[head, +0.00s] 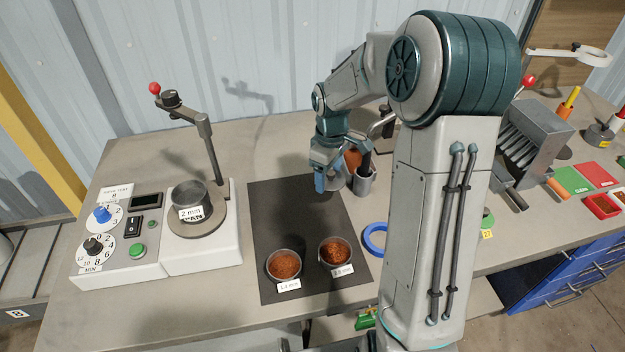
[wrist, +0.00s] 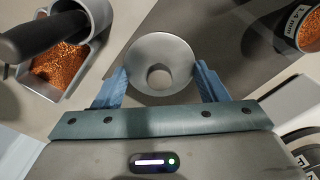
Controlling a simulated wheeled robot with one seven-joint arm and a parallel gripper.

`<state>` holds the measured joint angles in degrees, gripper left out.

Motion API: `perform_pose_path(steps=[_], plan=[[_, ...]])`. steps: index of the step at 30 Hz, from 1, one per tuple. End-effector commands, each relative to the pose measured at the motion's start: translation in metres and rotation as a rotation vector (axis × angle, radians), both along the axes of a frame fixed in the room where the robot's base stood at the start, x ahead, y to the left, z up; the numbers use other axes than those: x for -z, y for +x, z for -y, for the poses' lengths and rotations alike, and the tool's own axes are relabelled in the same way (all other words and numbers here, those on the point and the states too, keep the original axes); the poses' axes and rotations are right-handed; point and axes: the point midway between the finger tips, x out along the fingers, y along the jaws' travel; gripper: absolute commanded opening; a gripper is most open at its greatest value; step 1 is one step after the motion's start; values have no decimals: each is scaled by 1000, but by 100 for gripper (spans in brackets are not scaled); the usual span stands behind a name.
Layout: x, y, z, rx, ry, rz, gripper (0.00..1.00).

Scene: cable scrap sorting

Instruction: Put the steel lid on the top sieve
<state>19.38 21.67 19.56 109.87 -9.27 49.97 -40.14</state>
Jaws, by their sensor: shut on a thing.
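My gripper (head: 329,182) is over the far part of the dark mat, right of the shaker. In the wrist view its blue fingers are shut on the steel lid (wrist: 160,50), a round grey disc with a round knob in the middle. The lid is mostly hidden by the fingers in the head view. The top sieve (head: 190,194), a grey ring labelled 2 mm, stands upright on the shaker's round plate (head: 212,224) at the left, apart from my gripper.
The shaker's post and arm (head: 207,140) rise behind the sieve. Two sieves with copper granules, a 1.4 mm one (head: 284,265) and another (head: 335,252), stand on the near mat (head: 290,220). A grey container (head: 363,185) is close right of my gripper. A blue ring (head: 367,238) lies nearby.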

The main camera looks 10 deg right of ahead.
Motion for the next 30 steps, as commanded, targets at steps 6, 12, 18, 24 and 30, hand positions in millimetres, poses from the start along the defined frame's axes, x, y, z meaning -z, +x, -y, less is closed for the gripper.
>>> perform_pose_path(steps=[6, 12, 18, 24, 30], plan=[[23, 34, -21, -2, 2, -2, 43], [36, 52, -31, 0, 1, -1, 43], [46, 54, -32, 0, 0, -3, 43], [71, 54, -32, 0, 1, -2, 43], [74, 54, -32, 0, 0, 1, 43]])
